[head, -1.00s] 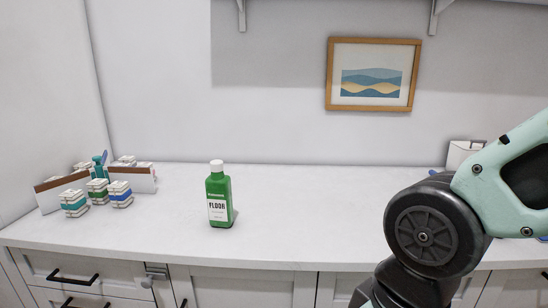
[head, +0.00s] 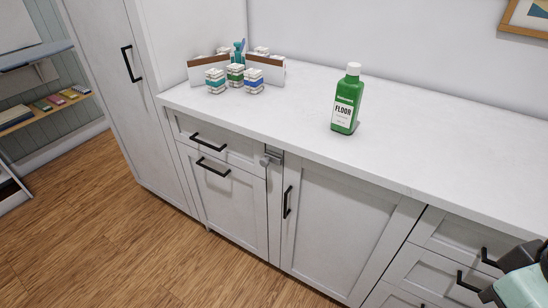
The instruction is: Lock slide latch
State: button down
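The slide latch (head: 270,158) is a small grey metal piece with a knob. It sits just under the counter's front edge, at the seam between the drawer front (head: 216,141) and the cabinet door (head: 334,222). It is too small to tell whether its bolt spans the seam. The door and the drawer beside it look shut. Only part of my arm shows, at the lower right edge, well to the right of the latch. My gripper is not in view.
A green floor-cleaner bottle (head: 346,100) stands on the white counter (head: 418,146). A caddy (head: 268,70) with small folded stacks in front stands at the counter's left end. A tall cabinet (head: 118,70) is at left. The wooden floor (head: 120,245) before the cabinets is clear.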

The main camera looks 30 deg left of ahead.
aim_at(264, 162)
jog(key=u, duration=1.5)
jog(key=i+j, duration=0.15)
jog(key=i, duration=0.15)
jog(key=i+j+u, duration=0.15)
jog(key=i+j, duration=0.05)
jog(key=i, duration=0.05)
